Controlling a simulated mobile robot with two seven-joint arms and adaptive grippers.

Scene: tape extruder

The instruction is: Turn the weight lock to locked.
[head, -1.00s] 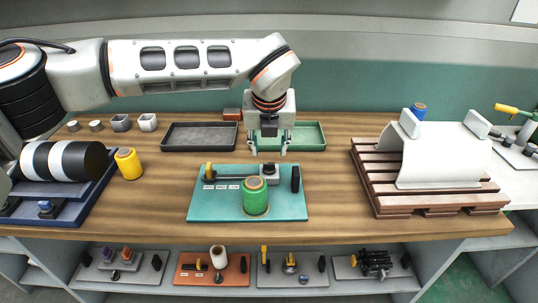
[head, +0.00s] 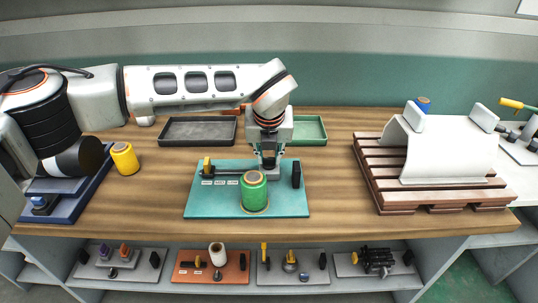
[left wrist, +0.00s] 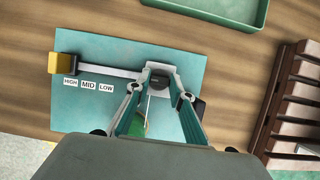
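A teal board (head: 207,207) lies on the bench with a pale rail and HIGH, MID and LOW labels (left wrist: 89,84). A yellow block (left wrist: 68,64) stands at the rail's left end. A grey block with a dark round knob (left wrist: 162,80), which may be the weight lock, is at the other end. My left gripper (head: 267,163) points down over it; its fingertips (left wrist: 165,78) are either side of the knob. I cannot tell whether they press on it. In the head view the gripper and the green spool (head: 254,192) hide most of this block. My right gripper is out of view.
The green spool stands just in front of my left gripper. A dark upright piece (head: 296,175) is close on its right. A black tray (head: 180,132) and a green tray (head: 311,131) lie behind. A slatted brown pallet (head: 372,180) is right; bare wood lies between.

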